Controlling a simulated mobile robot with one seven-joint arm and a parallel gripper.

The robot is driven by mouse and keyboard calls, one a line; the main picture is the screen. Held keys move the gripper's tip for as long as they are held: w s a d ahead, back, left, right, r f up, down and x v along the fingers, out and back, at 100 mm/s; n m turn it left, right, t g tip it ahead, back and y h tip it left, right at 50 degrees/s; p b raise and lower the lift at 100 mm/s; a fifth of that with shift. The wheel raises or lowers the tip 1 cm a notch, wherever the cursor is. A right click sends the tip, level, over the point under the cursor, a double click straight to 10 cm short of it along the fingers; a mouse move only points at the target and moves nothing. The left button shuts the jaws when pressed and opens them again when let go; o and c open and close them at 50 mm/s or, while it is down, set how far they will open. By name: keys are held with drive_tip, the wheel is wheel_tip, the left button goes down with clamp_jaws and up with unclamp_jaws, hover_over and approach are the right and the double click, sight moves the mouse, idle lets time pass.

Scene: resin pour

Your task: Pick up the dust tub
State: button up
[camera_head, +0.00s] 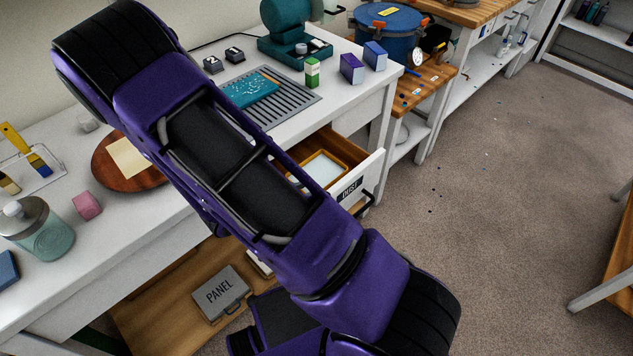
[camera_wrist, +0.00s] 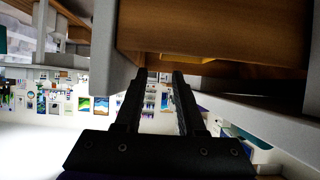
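An open drawer (camera_head: 362,185) under the white workbench carries a label that seems to read DUST. Inside it lies a shallow yellow-rimmed tub (camera_head: 325,166) with a pale inside, partly hidden behind my arm; I take it to be the dust tub. In the wrist view my gripper (camera_wrist: 161,76) is empty, its two black fingers apart. Wooden panels (camera_wrist: 215,28) fill the top of that view, close to the fingertips, with a yellow strip (camera_wrist: 186,58) between them that may be the tub. My gripper is hidden in the head view.
The white bench (camera_head: 342,100) holds a slotted grille, a teal board, small boxes and a teal machine (camera_head: 287,27). A jar (camera_head: 40,232) and a round wooden board (camera_head: 110,178) stand at left. A PANEL case (camera_head: 221,292) lies on the lower shelf. The floor at right is mostly clear.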

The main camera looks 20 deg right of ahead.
sight(326, 187)
drive_tip(key=b+x, duration=0.1)
drive_tip(key=x, duration=0.8)
drive_tip(key=shift+w+d+f, duration=0.15)
drive_tip(key=shift+d+f, duration=0.05)
clamp_jaws()
idle(1.2)
